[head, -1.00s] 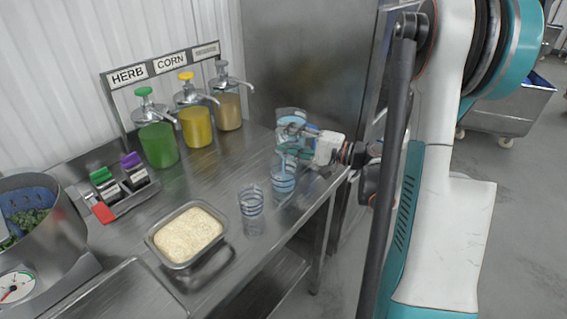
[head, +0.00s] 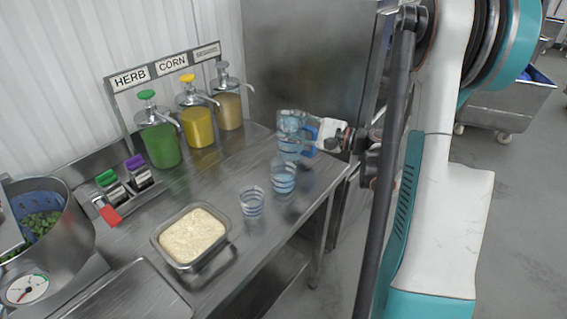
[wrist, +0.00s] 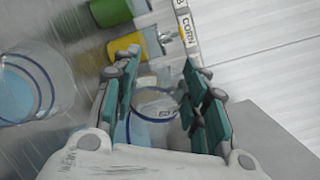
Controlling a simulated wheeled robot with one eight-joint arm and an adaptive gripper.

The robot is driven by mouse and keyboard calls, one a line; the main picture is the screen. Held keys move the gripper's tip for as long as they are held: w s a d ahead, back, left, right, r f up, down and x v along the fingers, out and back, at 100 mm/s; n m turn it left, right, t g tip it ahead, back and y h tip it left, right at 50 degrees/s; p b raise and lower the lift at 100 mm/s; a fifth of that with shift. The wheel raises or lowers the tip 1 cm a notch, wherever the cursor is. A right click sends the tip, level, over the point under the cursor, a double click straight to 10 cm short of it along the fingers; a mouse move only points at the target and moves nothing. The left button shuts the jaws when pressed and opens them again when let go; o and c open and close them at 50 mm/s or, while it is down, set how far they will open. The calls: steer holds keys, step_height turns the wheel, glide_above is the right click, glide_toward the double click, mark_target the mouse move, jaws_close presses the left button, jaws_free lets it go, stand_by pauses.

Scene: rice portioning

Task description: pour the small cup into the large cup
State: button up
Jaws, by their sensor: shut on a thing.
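My gripper (head: 306,133) is at the table's far right end. It is shut on a clear cup (head: 291,121) with blue in it. In the wrist view this cup (wrist: 156,105) shows between the green-padded fingers (wrist: 163,108), with a dark blue band near its rim. Just in front of it in the head view stands another clear cup (head: 284,181) with blue bands and pale blue contents. A cup with pale blue contents (wrist: 18,95) also shows at the left of the wrist view. A third banded clear cup (head: 251,204) stands nearer. The held cup's exact tilt is unclear.
A metal tray of rice (head: 158,252) lies on the steel table. Green, yellow and tan pump dispensers (head: 160,140) stand along the back. A steel pot (head: 75,235) is at left. A steel cabinet (head: 300,50) stands behind my gripper.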

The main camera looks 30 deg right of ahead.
steer(key=shift+d+r+m, duration=0.1)
steer(key=shift+r+m, duration=0.35)
steer(key=shift+m, duration=0.05)
steer(key=shift+w+m, duration=0.1)
steer(key=shift+m, duration=0.3)
steer(key=shift+d+f+m+b, duration=0.1)
steer(key=shift+f+m+b, duration=0.1)
steer(key=shift+m+b, duration=0.3)
steer(key=shift+w+d+r+m, duration=0.25)
steer(key=shift+r+m, duration=0.3)
steer(key=shift+m, duration=0.25)
steer(key=w+d+r+m, duration=0.1)
steer(key=m, duration=0.1)
steer(key=w+d+r+m+p, duration=0.1)
steer(key=d+m, duration=0.1)
steer(key=w+d+r+m, duration=0.1)
steer(key=m, duration=0.1)
steer(key=shift+d+r, duration=0.2)
steer(key=shift+w+d+f+m, duration=0.35)
steer(key=shift+w+d+m, duration=0.2)
steer(key=shift+m, duration=0.45)
steer(key=shift+d, duration=0.1)
steer(key=shift+s, duration=0.1)
